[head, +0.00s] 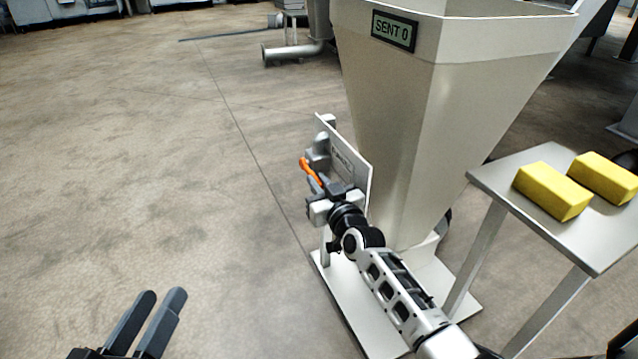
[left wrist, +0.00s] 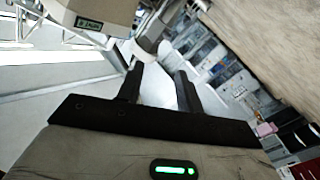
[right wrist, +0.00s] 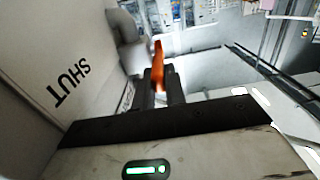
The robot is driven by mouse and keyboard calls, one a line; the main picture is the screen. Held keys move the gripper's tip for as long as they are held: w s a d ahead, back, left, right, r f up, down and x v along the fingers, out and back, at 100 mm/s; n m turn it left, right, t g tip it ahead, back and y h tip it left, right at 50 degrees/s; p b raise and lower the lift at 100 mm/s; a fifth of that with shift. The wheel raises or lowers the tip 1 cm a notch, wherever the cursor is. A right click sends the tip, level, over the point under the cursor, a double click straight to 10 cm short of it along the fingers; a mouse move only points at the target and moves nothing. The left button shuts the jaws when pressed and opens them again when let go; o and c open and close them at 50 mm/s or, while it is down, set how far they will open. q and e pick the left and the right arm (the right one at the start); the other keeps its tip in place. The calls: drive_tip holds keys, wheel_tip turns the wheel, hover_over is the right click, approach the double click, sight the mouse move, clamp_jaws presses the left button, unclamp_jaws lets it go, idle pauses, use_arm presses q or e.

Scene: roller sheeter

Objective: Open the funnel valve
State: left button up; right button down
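The funnel (head: 395,120) is a large cream hopper with a "SENT 0" display (head: 394,30). A pale upright plate (head: 352,155) stands at its left side, carrying a grey valve body (head: 319,152) and an orange valve handle (head: 311,171). In the right wrist view, the handle (right wrist: 158,66) stands between the fingertips, and the plate (right wrist: 60,50) reads "SHUT". My right gripper (right wrist: 162,92) has its fingers close together on the handle. It partly hides the valve in the head view. My left gripper (head: 162,300) is open and empty, low at the left, far from the valve.
A grey side table (head: 600,245) with two yellow blocks (head: 553,191) (head: 606,178) stands to the right of the funnel. The funnel's base plate (head: 350,300) lies on the floor below. The concrete floor (head: 130,170) to the left is clear.

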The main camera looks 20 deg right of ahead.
drive_tip(key=shift+f, duration=0.15)
drive_tip(key=f+b, duration=0.1)
drive_tip(key=b, duration=0.1)
drive_tip(key=shift+t+b, duration=0.3)
drive_tip(key=shift+b, duration=0.1)
drive_tip(key=f+t+b, duration=0.1)
drive_tip(key=t+b, duration=0.1)
drive_tip(key=b, duration=0.1)
drive_tip(key=shift+w+f, duration=0.1)
drive_tip(key=shift+w, duration=0.05)
use_arm(q)
wheel_tip(320, 180, up, 10)
drive_tip(key=m+t+h, duration=0.3)
drive_tip(key=m+h, duration=0.4)
drive_tip(key=m, duration=0.3)
drive_tip(key=shift+s+a+m, duration=0.15)
drive_tip(key=shift+a+m, duration=0.1)
drive_tip(key=shift+m, duration=0.05)
use_arm(e)
drive_tip(key=shift+w+f+t, duration=0.2)
drive_tip(key=shift+f+t, duration=0.25)
drive_tip(key=shift+t, duration=0.3)
drive_tip(key=shift+w+f+t, duration=0.15)
drive_tip(key=shift+f+t, duration=0.3)
drive_tip(key=shift+t, duration=0.3)
use_arm(q)
drive_tip(key=shift+f, duration=0.1)
